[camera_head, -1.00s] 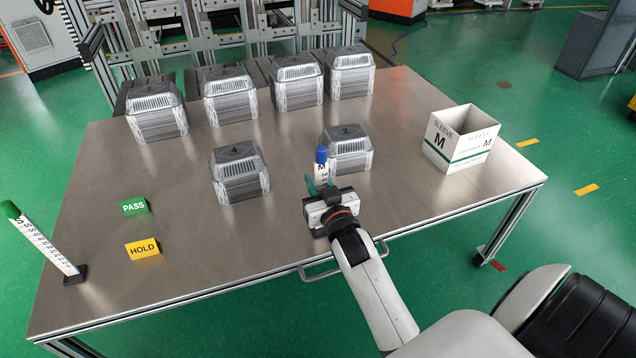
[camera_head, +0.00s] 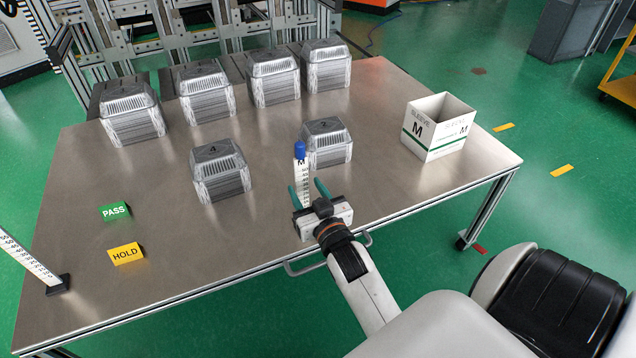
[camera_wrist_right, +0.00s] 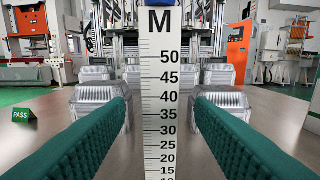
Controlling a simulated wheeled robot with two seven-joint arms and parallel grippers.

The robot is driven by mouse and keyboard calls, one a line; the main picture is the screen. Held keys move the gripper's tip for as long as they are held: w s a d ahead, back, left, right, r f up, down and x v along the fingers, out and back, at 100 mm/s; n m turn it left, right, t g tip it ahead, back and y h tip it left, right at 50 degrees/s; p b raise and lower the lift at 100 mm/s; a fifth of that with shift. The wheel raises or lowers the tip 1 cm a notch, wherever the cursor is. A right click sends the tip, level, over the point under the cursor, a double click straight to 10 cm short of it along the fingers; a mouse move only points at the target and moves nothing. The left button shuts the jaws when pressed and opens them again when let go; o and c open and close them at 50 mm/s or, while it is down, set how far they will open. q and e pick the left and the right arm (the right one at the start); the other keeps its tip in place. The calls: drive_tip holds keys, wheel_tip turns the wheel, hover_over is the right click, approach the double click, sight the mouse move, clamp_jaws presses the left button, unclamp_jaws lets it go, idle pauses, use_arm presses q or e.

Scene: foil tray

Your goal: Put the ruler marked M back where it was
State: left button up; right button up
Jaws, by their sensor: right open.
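The ruler marked M (camera_head: 301,178) is white with black numbers and a blue top. It stands upright near the front of the table, just beyond my right gripper (camera_head: 309,192). In the right wrist view the ruler (camera_wrist_right: 160,100) rises between the two green fingers, with a gap on each side. My right gripper (camera_wrist_right: 160,125) is open around or just short of it. The ruler's foot is hidden. The white sleeve box marked M (camera_head: 437,132) stands at the right of the table. My left gripper does not show.
Several foil tray stacks stand on the table, including one marked 2 (camera_head: 327,145) right behind the ruler and one marked 4 (camera_head: 219,175). Another ruler (camera_head: 30,258) stands at the left edge. The front middle is clear.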

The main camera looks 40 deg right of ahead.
drive_tip(key=v, duration=0.7)
drive_tip(key=s+a+f+n+g+y, duration=0.1)
drive_tip(key=s+a+f+g+y, duration=0.2)
drive_tip(key=f, duration=0.4)
drive_tip(key=a+f+n+g, duration=0.1)
drive_tip(key=a+f+g, duration=0.25)
drive_tip(key=f, duration=0.45)
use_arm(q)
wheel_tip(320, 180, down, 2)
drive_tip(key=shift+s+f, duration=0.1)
use_arm(e)
drive_tip(key=s+a+f+n+g+y, duration=0.1)
drive_tip(key=s+a+f+n+g, duration=0.1)
drive_tip(key=s+f+g, duration=0.6)
drive_tip(key=s+a+f, duration=0.1)
drive_tip(key=s, duration=0.2)
drive_tip(key=shift+s+n, duration=0.3)
drive_tip(key=shift+n, duration=0.1)
drive_tip(key=shift+a, duration=0.1)
use_arm(q)
drive_tip(key=shift+p, duration=0.65)
